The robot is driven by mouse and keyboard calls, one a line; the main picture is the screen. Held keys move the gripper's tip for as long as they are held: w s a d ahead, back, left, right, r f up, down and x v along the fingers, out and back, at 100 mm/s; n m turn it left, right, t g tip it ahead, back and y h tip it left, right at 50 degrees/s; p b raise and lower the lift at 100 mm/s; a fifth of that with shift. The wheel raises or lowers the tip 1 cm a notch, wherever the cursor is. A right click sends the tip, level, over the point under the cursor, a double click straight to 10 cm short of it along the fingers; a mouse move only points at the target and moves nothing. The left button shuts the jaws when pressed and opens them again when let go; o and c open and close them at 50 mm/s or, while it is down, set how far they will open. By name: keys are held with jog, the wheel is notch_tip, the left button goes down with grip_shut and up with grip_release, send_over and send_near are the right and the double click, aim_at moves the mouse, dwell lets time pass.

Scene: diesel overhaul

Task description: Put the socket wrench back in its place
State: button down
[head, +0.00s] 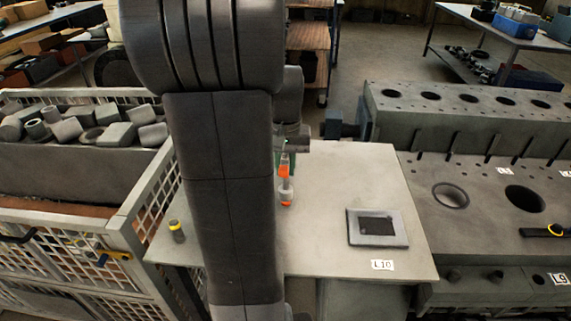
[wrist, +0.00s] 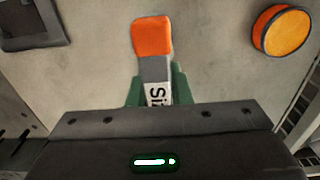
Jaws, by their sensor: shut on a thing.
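My gripper (wrist: 153,90) has green fingers and is shut on a grey tool with an orange end, likely the socket wrench (wrist: 152,38). Letters reading "Siz" show on its grey part between the fingers. In the head view the wrench (head: 285,172) shows as orange and grey over the back middle of the grey table (head: 330,190), beside my arm. My fingers are mostly hidden there. I cannot tell whether the wrench touches the table.
A square grey holder with a dark recess (head: 378,228) lies at the table's right, near label L10. A small cylinder with an orange-yellow top (head: 177,232) stands at the left edge. A mesh crate (head: 130,225) borders the left, an engine block (head: 470,190) the right.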

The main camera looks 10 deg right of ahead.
dwell(0.6)
jog(key=shift+f+b, duration=0.75)
jog(key=shift+f, duration=0.4)
jog(key=c, duration=0.7)
grip_release()
jog(key=shift+r, duration=0.1)
notch_tip(320, 180, up, 9)
jog(key=p, duration=0.8)
jog(key=shift+f, duration=0.25)
